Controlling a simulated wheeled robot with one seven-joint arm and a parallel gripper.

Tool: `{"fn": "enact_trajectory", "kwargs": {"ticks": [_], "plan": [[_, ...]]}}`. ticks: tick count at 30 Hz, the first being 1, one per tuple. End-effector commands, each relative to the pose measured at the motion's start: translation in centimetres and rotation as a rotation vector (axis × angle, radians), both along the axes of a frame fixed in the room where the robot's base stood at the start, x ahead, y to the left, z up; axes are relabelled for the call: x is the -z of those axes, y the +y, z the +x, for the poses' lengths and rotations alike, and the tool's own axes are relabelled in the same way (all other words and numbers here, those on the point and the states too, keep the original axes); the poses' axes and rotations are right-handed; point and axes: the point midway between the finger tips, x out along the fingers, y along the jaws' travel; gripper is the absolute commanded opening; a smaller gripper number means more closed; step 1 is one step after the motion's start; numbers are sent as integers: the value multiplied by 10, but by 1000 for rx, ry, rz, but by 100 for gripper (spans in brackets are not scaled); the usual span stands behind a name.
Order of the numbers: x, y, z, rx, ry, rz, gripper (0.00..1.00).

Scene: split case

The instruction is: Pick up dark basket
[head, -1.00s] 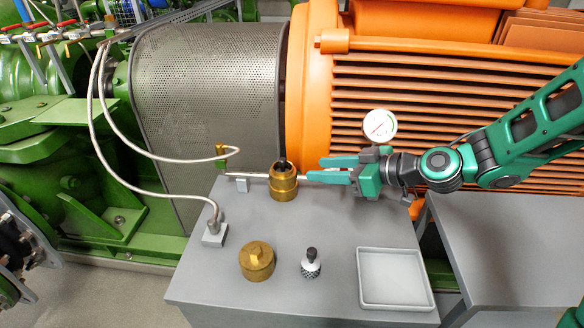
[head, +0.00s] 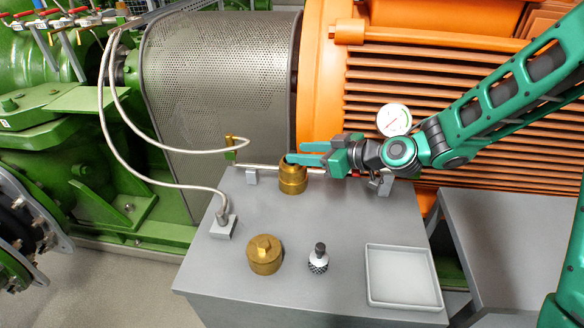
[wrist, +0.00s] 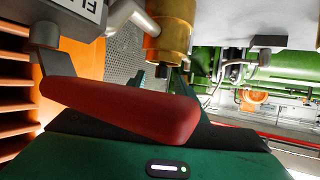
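The brass housing (head: 292,178) stands upright at the back of the grey bench; it also shows in the wrist view (wrist: 172,35). In the wrist view a small dark knob (wrist: 161,72) shows at the housing's mouth, between my fingertips. The rest of the dark basket is hidden. My gripper (head: 290,154) reaches in from the right, level, with its fingers apart at the housing's top. In the head view the fingers cover the knob. I cannot tell whether they touch it.
A brass cap (head: 264,254) and an empty white tray (head: 402,277) sit on the bench front. A gauge (head: 394,120) rises behind my wrist. A red handle (wrist: 125,108) is close to the wrist camera. A pipe (head: 315,171) runs through the housing.

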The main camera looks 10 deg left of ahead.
Motion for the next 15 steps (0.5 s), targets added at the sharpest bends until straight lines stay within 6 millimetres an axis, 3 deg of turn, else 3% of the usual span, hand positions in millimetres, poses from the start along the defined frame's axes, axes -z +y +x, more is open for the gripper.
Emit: {"fn": "enact_trajectory", "kwargs": {"ticks": [4, 12, 15], "plan": [[6, 13, 5, -2, 1, 0, 38], [7, 15, 6, 0, 1, 0, 38], [7, 15, 6, 0, 0, 0, 16]]}}
